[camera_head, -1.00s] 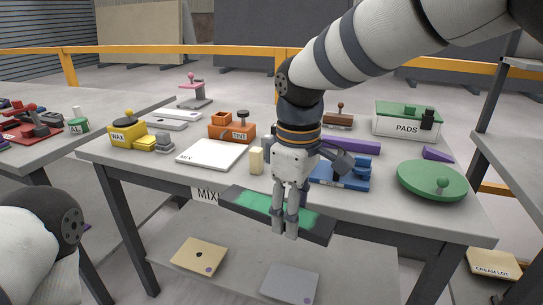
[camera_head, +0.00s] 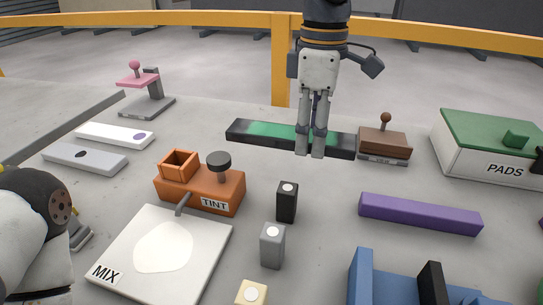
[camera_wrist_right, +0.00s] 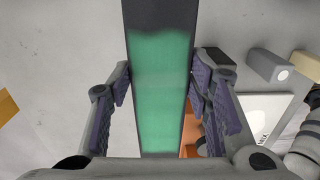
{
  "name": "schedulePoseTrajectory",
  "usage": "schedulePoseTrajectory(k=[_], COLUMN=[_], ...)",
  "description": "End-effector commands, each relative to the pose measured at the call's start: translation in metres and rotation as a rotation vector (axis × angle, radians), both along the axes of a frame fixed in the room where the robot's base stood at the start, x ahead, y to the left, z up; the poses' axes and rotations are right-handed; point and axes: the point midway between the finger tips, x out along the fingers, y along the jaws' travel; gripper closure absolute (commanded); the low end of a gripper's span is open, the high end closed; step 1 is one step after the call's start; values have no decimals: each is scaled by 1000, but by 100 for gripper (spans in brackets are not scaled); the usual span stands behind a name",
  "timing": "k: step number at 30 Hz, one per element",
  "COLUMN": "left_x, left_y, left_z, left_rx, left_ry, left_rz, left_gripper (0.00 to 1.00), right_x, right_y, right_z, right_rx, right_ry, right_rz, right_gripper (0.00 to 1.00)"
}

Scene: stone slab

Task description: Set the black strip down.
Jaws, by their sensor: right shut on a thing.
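The black strip (camera_head: 265,132) is a long, flat, dark bar with a green patch along its middle. In the head view it lies crosswise towards the back of the stone-topped table. My right gripper (camera_head: 311,148) points down and is shut on the strip, right of its middle. In the right wrist view the strip (camera_wrist_right: 160,85) runs between the two fingers (camera_wrist_right: 160,92), with the table top behind it. Whether its underside touches the table cannot be told.
The brown stamp block (camera_head: 385,144) is close to the strip's right end. The orange TINT box (camera_head: 222,190) is in front, with small black (camera_head: 287,202) and grey (camera_head: 272,246) blocks nearby. A purple bar (camera_head: 420,214) and PADS box (camera_head: 480,160) stand right. A pink-topped stand (camera_head: 146,104) is left.

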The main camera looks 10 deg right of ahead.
Motion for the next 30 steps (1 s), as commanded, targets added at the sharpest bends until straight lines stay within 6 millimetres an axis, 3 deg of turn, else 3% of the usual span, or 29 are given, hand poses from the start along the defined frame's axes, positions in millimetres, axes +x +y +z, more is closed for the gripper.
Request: schedulePoseTrajectory(k=[6, 16, 25, 26, 28, 30], left_x=[0, 0, 0, 1, 0, 0], left_y=[0, 0, 0, 0, 0, 0], left_z=[2, 1, 1, 1, 1, 1], left_rx=[0, 0, 0, 0, 0, 0], left_ry=[-1, -1, -2, -2, -2, -2], left_rz=[0, 0, 0, 0, 0, 0], left_gripper=[31, 31, 31, 31, 31, 31], right_x=[-2, -2, -1, -1, -1, -2], right_y=[0, 0, 1, 0, 0, 0], right_z=[-46, -95, -99, -100, -100, -100], right_rx=[1, 1, 1, 0, 0, -1], right_ry=[0, -3, -6, -4, -4, -4], right_rz=[1, 0, 0, 0, 0, 0], right_gripper=[99, 99, 99, 50, 34, 34])
